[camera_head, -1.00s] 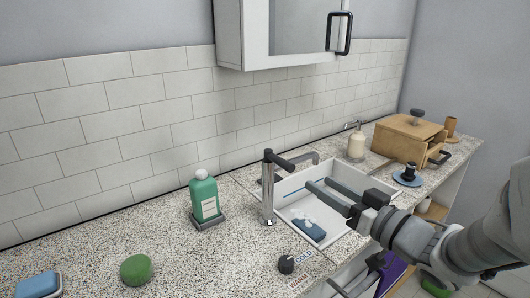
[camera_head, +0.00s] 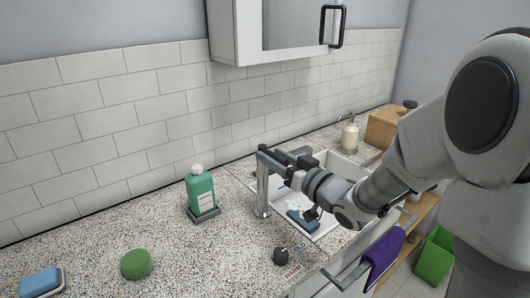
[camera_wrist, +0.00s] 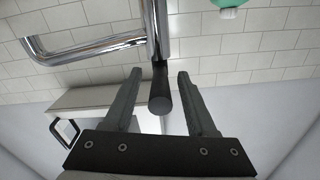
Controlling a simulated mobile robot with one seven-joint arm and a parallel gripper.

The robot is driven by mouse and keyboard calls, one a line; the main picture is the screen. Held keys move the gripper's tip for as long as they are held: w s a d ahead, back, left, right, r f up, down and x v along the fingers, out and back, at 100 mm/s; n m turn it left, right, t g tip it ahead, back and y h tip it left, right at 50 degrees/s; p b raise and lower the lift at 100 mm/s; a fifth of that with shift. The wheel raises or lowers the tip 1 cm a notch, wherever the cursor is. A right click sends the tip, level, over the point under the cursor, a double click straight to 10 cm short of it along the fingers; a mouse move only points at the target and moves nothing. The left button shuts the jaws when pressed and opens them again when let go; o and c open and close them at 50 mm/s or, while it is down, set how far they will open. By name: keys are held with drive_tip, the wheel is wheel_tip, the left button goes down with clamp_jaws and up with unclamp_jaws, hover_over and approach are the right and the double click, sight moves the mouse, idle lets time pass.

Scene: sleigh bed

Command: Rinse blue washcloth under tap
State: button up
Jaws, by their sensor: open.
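The blue washcloth (camera_head: 302,221) lies in the white sink (camera_head: 330,226), with something white, like foam, beside it; my arm partly hides both. The chrome tap (camera_head: 262,190) stands at the sink's left edge. My gripper (camera_head: 278,158) is up at the tap's top, above the sink.
A green bottle (camera_head: 201,191) stands on a small tray left of the tap. A green round sponge (camera_head: 136,264) and a blue block (camera_head: 40,282) lie further left. A soap dispenser (camera_head: 349,138) and wooden box (camera_head: 383,128) are behind. A purple towel (camera_head: 384,255) hangs in front.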

sight(265, 151)
drive_tip(key=shift+x, duration=1.9)
clamp_jaws()
